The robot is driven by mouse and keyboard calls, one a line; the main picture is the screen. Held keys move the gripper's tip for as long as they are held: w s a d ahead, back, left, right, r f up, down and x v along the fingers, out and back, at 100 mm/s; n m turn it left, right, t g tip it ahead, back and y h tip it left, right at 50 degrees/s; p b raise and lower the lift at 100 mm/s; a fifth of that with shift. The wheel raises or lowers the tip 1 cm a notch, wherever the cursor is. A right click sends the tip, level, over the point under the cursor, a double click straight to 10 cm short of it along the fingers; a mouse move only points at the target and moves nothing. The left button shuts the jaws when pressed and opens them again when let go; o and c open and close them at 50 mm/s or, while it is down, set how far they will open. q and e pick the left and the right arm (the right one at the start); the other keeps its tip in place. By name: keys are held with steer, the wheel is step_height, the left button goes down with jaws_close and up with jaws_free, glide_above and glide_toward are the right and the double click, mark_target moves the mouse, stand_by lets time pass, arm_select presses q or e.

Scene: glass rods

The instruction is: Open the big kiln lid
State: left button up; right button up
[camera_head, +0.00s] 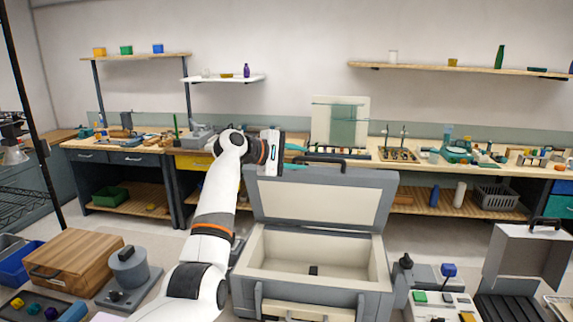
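The big kiln (312,272) is a grey box with a cream inside, in the lower middle of the head view. Its lid (320,205) stands raised at the back, with the pale inner face towards me. A dark handle (322,159) shows at the lid's top edge. My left gripper (294,156) is at the lid's upper left, close to the handle. My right gripper is not in view.
A wooden box (75,258) and a grey round device (128,268) stand at the left. A control panel (440,305) and a smaller open grey case (525,260) stand right of the kiln. Workbenches (470,160) with tools line the back wall.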

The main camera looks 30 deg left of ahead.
arm_select(q)
steer(key=shift+b+v, duration=0.4)
steer(key=shift+v, duration=1.25)
